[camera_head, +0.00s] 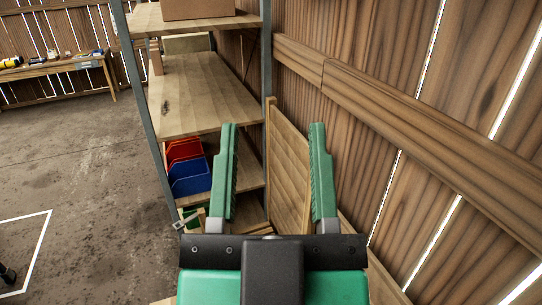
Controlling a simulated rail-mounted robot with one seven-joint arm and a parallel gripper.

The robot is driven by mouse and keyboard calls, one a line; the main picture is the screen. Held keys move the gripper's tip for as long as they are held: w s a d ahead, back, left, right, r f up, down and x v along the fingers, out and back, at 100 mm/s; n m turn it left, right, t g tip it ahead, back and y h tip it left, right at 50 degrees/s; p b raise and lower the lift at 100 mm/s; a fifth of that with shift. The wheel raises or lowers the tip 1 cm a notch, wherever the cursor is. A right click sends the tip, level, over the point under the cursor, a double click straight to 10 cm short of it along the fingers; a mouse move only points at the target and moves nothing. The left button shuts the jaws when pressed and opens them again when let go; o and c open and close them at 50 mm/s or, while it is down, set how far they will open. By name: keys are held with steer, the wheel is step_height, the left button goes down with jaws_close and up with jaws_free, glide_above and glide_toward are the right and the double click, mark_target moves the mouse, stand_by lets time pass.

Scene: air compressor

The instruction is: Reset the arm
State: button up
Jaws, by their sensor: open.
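My gripper (274,165) is in the lower middle of the head view, with two green fingers wide apart. Nothing is held between the fingers. Behind the gap between them I see a wooden board (288,165) and part of the shelf. The fingers point away from me, toward the shelf and the plank wall. I cannot tell whether a finger touches the board.
A wooden shelf unit (200,95) with metal posts stands ahead. It holds a cardboard box (198,9), a red bin (183,150) and a blue bin (190,177). A plank wall (420,100) closes the right side. A workbench (60,70) stands far left. Floor (80,160) at left is mostly clear.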

steer(key=shift+s+a+r, duration=0.1)
steer(key=shift+s+r, duration=0.3)
steer(key=shift+r, duration=0.1)
step_height(320, 180, up, 6)
steer(key=p, duration=0.6)
steer(key=shift+a, duration=0.15)
